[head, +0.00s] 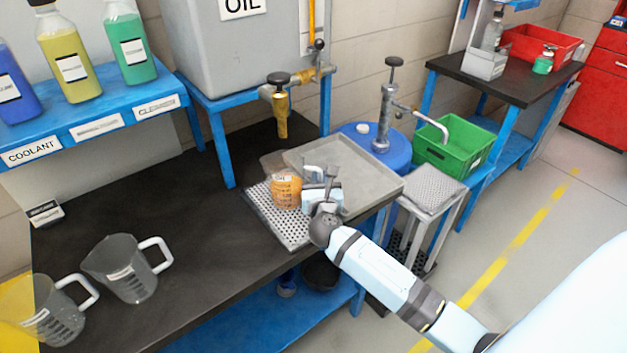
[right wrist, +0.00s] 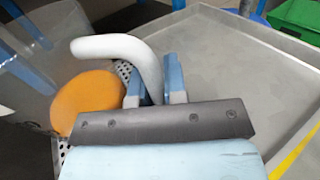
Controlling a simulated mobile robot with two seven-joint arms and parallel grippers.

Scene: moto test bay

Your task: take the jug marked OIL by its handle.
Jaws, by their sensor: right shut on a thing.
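The clear jug (head: 286,190) with orange liquid and a white label stands on the perforated drip tray at the bench's right end. In the right wrist view the orange liquid (right wrist: 85,105) shows at the left, with the white curved handle (right wrist: 110,47) running between my fingers. My right gripper (head: 318,182) is at the jug's right side. Its two blue fingers (right wrist: 153,80) are shut on the handle. The jug looks upright. My left gripper is in neither view.
A shallow grey tray (head: 365,180) lies right beside the gripper. A brass tap (head: 281,115) of the grey OIL tank (head: 235,50) hangs above and behind. Two empty jugs (head: 125,272) stand at the bench's left. The black bench top (head: 190,215) between is clear.

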